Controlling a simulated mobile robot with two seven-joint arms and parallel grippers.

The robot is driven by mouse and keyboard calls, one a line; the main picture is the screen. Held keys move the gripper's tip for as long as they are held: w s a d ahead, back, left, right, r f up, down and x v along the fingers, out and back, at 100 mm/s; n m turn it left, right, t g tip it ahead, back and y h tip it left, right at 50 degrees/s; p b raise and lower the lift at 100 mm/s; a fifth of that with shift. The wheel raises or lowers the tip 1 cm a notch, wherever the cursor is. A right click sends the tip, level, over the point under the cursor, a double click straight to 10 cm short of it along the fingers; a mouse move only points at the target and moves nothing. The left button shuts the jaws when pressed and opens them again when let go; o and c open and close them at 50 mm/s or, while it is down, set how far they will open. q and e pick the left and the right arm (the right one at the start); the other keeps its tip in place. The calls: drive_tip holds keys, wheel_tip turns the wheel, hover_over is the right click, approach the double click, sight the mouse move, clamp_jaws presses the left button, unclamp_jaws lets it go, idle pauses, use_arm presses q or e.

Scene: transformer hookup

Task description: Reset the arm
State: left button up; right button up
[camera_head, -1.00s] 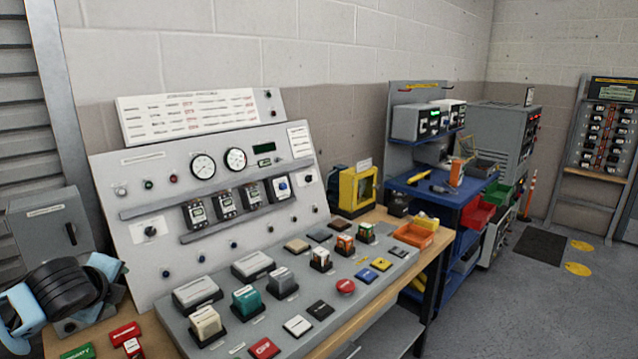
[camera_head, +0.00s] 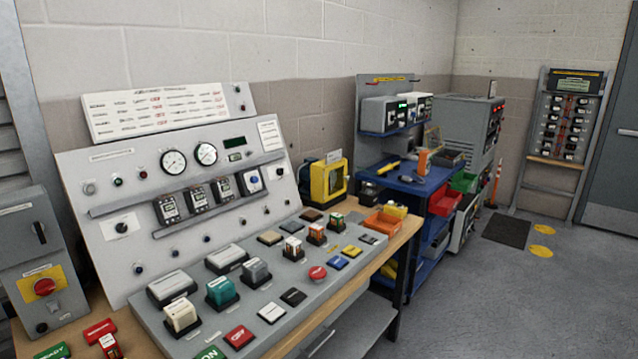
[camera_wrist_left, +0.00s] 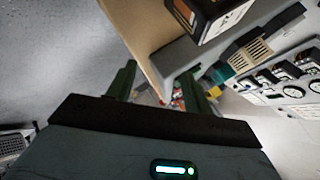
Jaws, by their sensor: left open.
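My left gripper (camera_wrist_left: 157,78) shows in the left wrist view, with its two dark green fingers apart and nothing between them. Beyond the fingers the wrist view shows a wooden bench edge (camera_wrist_left: 135,35), a black and white block (camera_wrist_left: 218,15) and part of a grey panel with meters (camera_wrist_left: 285,85), all tilted. No part of either arm shows in the head view. My right gripper is not in any view.
The grey control console (camera_head: 113,225) stands on the wooden bench (camera_head: 405,232). A grey box with a red knob (camera_head: 44,287) stands at left. A blue cart (camera_head: 410,187) stands behind the bench. The floor (camera_head: 520,300) at right is clear.

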use_arm(q)
drive_tip(key=s+d+f+n, duration=0.4)
drive_tip(key=s+f+n, duration=0.1)
drive_tip(key=s, duration=0.6)
drive_tip(key=s+d+f+n, duration=0.4)
drive_tip(key=s+f+n, duration=0.2)
drive_tip(key=s, duration=0.6)
wheel_tip(320, 180, down, 2)
drive_tip(key=shift+s+d+f, duration=0.15)
drive_tip(key=shift+s, duration=0.1)
idle(0.4)
